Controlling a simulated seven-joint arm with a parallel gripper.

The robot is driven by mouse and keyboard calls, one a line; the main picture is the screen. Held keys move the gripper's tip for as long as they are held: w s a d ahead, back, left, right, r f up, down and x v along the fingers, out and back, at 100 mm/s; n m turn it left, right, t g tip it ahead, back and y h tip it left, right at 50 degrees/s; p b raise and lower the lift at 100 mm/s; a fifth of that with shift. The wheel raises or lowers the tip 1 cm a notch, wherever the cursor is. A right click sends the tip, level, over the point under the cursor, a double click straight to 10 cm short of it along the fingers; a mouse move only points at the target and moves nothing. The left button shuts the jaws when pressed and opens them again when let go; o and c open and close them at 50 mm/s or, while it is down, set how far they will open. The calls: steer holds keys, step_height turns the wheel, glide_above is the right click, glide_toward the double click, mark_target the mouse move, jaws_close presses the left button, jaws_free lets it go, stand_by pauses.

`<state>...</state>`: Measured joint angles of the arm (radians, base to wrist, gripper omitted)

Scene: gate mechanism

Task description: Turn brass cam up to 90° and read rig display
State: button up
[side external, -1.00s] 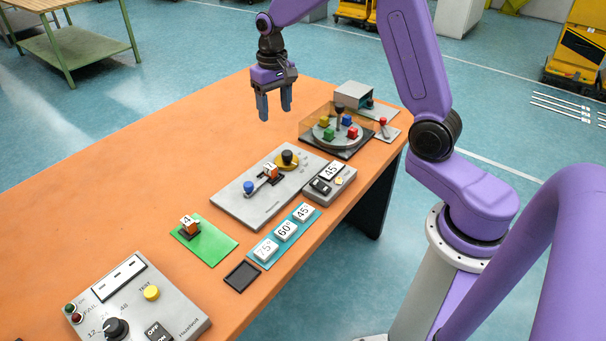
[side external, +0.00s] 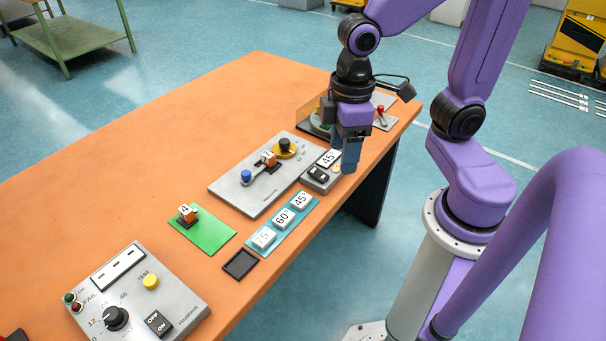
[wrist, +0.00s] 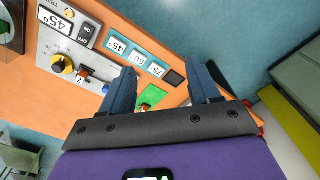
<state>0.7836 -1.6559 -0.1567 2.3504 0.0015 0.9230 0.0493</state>
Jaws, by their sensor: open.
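The brass cam (side external: 283,153) is a yellow disc with a black knob on a grey plate (side external: 240,186), and it also shows in the wrist view (wrist: 61,66). An orange block marked 7 (side external: 267,160) and a blue knob (side external: 246,176) share the plate. My gripper (side external: 350,165) points down at the right of that box, above the table's right edge. It is open and empty in the wrist view (wrist: 163,88), apart from the cam.
A teal strip (side external: 269,225) holds tiles reading 75, 60 and 45. A green mat (side external: 215,238) with an orange block, a dark tray (side external: 240,264) and a control box (side external: 180,305) lie nearer. A clear-walled turntable stands behind my gripper. The table's left side is clear.

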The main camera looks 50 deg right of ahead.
steer(key=s+d+n, duration=0.2)
steer(key=s+n, duration=0.1)
steer(key=s, duration=0.4)
steer(key=shift+s+f, duration=0.15)
steer(key=shift+f, duration=0.25)
stand_by(1.3)
